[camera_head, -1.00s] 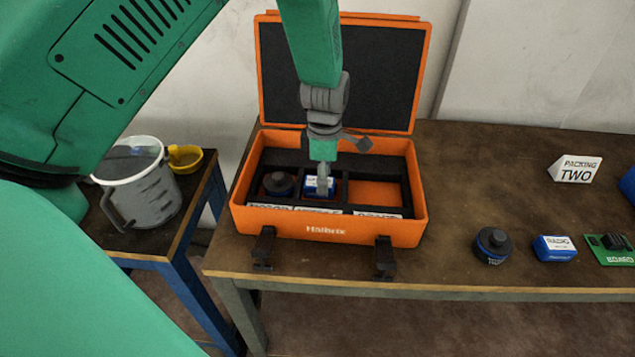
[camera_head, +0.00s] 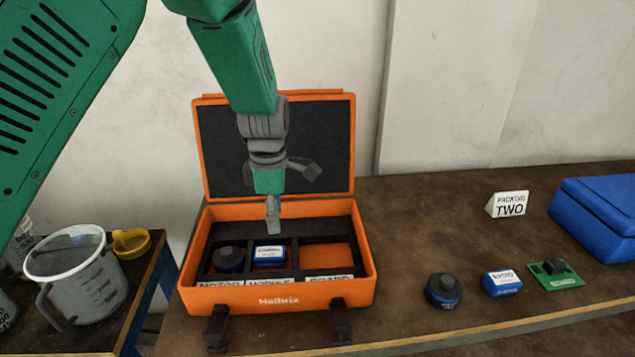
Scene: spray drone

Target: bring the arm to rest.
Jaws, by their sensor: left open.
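My left arm comes in from the upper left. Its gripper (camera_head: 277,205) hangs above the open orange case (camera_head: 277,296), over its middle compartment, and is open and empty. A dark round motor (camera_head: 229,258) sits in the case's left compartment. A blue and white module (camera_head: 269,256) sits in the middle compartment, below the gripper and apart from it. The right compartment (camera_head: 326,256) is empty, its orange floor showing. My right gripper is not in view.

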